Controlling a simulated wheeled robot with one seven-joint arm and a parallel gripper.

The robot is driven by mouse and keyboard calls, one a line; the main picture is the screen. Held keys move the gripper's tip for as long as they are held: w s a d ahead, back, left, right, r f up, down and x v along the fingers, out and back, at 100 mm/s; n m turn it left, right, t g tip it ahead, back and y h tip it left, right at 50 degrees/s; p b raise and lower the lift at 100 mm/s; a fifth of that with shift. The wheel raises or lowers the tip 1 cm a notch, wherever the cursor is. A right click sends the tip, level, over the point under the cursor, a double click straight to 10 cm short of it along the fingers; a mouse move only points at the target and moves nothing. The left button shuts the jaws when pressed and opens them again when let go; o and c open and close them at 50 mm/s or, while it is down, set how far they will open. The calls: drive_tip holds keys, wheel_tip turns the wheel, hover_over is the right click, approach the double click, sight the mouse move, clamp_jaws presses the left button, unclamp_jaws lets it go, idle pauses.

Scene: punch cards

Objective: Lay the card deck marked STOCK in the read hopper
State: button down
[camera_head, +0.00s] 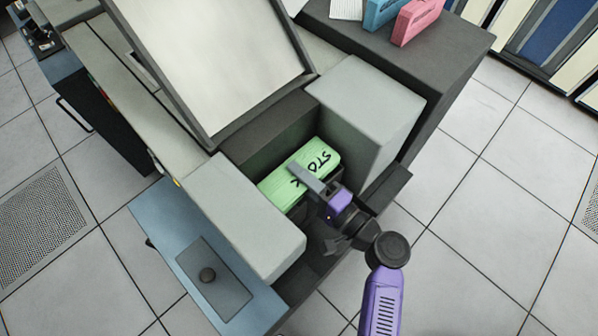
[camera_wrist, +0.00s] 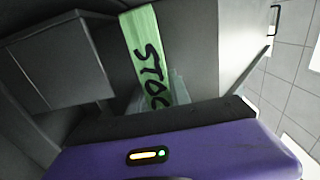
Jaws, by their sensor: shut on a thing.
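The green card deck marked STOCK (camera_head: 281,188) lies in the recess between two grey blocks, which looks like the read hopper (camera_head: 258,141). Its black lettering faces up. My gripper (camera_head: 312,178) reaches in from the lower right, its finger over the top of the deck, and is shut on it. In the wrist view the deck (camera_wrist: 146,58) shows upright in the picture beyond my purple gripper body, its lower end hidden. I cannot tell whether the deck touches the hopper floor.
Grey blocks stand on the left (camera_head: 235,215) and right (camera_head: 368,105) of the recess. A large tilted panel (camera_head: 212,50) rises behind it. A blue deck (camera_head: 382,12) and a pink deck (camera_head: 416,20) stand on the dark top at the upper right. Tiled floor lies open at the right.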

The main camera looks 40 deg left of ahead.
drive_tip(key=shift+f+b, duration=3.95)
drive_tip(key=shift+f, duration=0.15)
drive_tip(key=c, duration=1.2)
unclamp_jaws()
drive_tip(key=shift+o, duration=0.4)
drive_tip(key=shift+f, duration=0.25)
drive_tip(key=d, duration=0.7)
drive_tip(key=shift+s+d+r, duration=0.25)
drive_tip(key=shift+s+d, duration=0.05)
drive_tip(key=shift+d, duration=0.1)
drive_tip(key=shift+d, duration=0.1)
